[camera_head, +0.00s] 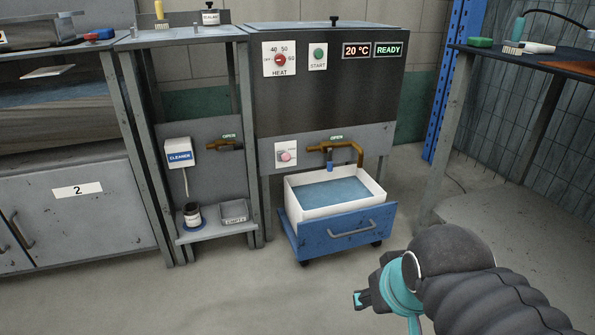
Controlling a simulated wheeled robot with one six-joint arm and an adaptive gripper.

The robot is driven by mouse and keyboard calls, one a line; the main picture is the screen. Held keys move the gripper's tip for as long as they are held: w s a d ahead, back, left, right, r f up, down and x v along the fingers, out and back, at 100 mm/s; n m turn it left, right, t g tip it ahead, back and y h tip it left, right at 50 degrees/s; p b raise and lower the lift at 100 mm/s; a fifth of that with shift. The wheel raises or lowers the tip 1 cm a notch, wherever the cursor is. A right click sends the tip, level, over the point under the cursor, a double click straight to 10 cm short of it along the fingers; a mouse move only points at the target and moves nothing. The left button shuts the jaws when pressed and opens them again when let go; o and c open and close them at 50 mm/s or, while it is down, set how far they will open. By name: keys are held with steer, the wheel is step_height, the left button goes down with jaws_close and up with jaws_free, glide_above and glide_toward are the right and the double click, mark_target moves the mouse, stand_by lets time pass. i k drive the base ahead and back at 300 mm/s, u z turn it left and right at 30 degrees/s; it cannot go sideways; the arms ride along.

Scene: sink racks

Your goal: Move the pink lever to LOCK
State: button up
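A pink knob-like part (286,156), the only pink thing I see, sits on a small white plate (279,147) on the lower grey front of the heater cabinet. It matches the pink lever best. The small print beside it is too small to read, so I cannot tell its setting. My gripper (361,299) is at the lower right, in front of the blue cart and well away from the plate. It is seen from the side and I cannot tell whether its fingers are open. I see nothing held in it.
A blue cart (345,232) with a white basin of water stands under the brass tap (335,149), right of the plate. A grey stand (216,231) with a cup and tray is to the left. A bench (520,62) stands right. The floor in front is clear.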

mark_target(285, 157)
steer(key=z, duration=0.1)
steer(key=i, duration=1.2)
